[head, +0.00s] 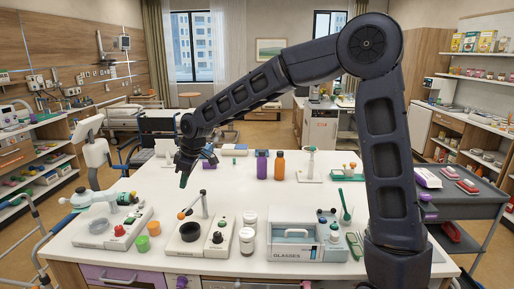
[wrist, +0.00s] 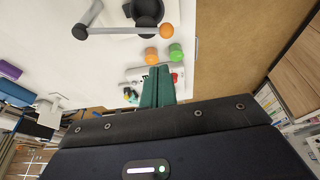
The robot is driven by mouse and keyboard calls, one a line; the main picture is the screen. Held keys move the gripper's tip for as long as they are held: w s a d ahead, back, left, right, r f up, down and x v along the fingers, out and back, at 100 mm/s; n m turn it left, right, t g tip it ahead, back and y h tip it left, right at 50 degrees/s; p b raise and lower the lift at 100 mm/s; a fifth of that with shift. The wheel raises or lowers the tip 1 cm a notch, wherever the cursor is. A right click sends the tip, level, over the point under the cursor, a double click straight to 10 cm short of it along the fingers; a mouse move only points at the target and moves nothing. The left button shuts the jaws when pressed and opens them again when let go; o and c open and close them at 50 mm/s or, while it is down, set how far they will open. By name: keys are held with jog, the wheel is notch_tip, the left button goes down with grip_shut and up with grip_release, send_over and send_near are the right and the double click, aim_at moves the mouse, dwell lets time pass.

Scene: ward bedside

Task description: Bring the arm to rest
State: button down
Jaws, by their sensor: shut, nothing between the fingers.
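My gripper (head: 184,180) hangs at the end of my raised, bent arm above the left part of the white table (head: 225,180) in the head view. Its fingers point down, and it is apart from the things on the table. In the wrist view the green fingers of my gripper (wrist: 157,87) are together with nothing between them. Part of the tabletop behind my arm is hidden in the head view.
A purple bottle (head: 262,165) and an orange bottle (head: 279,165) stand behind the middle. White jars (head: 247,240), a glasses box (head: 292,246) and orange and green cups (head: 142,243) stand along the front. A dark cart (head: 465,202) is at the right. The table's centre is largely clear.

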jog(key=w+d+r+m+t+h, duration=0.1)
jog(key=d+r+m, duration=0.15)
jog(key=d, duration=0.85)
jog(key=w+d+r+m+t+h, duration=0.1)
jog(key=w+d+r+m, duration=0.15)
jog(key=d, duration=0.75)
jog(key=w+d+r+m+t+h, duration=0.15)
jog(key=d+m, duration=0.25)
jog(key=d, duration=0.7)
jog(key=s+d+m, duration=0.4)
jog(key=s+d, duration=0.4)
jog(key=d, duration=0.4)
jog(key=s+d+m, duration=0.5)
jog(key=s+d, duration=0.2)
jog(key=d, duration=0.5)
jog(key=shift+s+d+r+t, duration=0.15)
jog(key=shift+s+d+t, duration=0.1)
jog(key=shift+s+t, duration=0.15)
